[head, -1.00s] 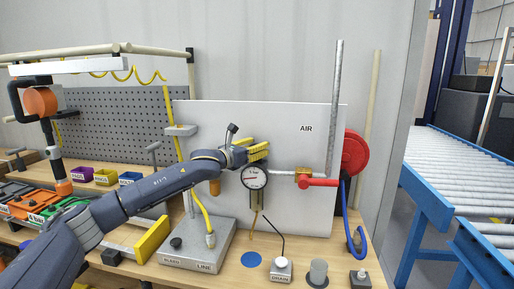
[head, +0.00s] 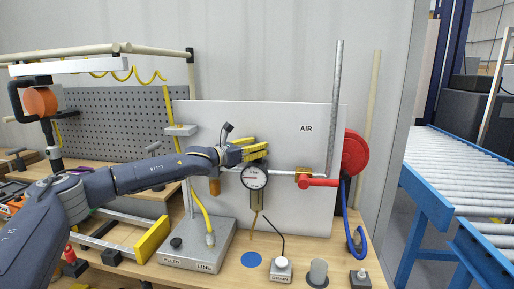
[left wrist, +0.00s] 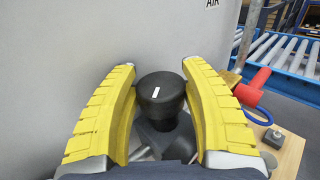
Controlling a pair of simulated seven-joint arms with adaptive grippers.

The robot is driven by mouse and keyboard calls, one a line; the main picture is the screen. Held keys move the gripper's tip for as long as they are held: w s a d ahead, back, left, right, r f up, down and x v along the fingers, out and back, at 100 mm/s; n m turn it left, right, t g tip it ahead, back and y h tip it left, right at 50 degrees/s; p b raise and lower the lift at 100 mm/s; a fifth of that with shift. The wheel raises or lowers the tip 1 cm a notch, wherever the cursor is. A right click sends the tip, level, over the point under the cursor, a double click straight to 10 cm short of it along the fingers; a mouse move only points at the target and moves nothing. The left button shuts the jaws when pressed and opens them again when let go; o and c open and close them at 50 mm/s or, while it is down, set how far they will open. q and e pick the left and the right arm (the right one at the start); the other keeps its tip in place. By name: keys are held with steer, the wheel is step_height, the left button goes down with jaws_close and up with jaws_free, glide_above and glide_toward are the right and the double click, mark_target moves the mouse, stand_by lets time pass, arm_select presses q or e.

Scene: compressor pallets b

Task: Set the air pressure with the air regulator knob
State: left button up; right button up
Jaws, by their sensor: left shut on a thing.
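The air regulator knob (left wrist: 161,98) is black with a white mark on its top, and it sits between the yellow fingers in the left wrist view. My left gripper (head: 256,150) is shut on the knob, its fingers on either side of it. In the head view the fingers hide the knob. The round white pressure gauge (head: 254,177) is just below the gripper, on the front of the white AIR panel (head: 300,215). Its needle lies roughly level, but the scale is too small to read. My right gripper is out of view.
A red lever (head: 319,182) and a red hose reel (head: 354,153) are right of the gauge. A grey block marked LINE (head: 205,266) and a DRAIN button (head: 281,270) stand on the bench below. A pipe (head: 336,100) rises by the panel's right edge.

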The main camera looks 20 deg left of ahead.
arm_select(q)
steer(key=shift+r, duration=0.2)
steer(key=o, duration=1.1)
steer(key=shift+o, duration=0.4)
steer(key=shift+f, duration=0.1)
steer(key=shift+f, duration=0.15)
steer(key=shift+d+n+t+y, duration=0.1)
steer(key=shift+n+t+y, duration=0.6)
steer(key=shift+n+y, duration=0.55)
steer(key=shift+d+n+t+y, duration=0.1)
steer(key=shift+n+t+y, duration=0.7)
steer(key=shift+y, duration=0.75)
steer(key=shift+n+y, duration=0.45)
steer(key=shift+y, duration=0.25)
steer(key=shift+a+n+t+y, duration=0.1)
steer(key=shift+n+t+y, duration=0.2)
steer(key=shift+n+y, duration=0.75)
steer(key=shift+n+y, duration=1.35)
steer(key=shift+y, duration=1.2)
steer(key=shift+n+g+y, duration=0.4)
steer(key=shift+n+y, duration=0.1)
steer(key=shift+y, duration=0.4)
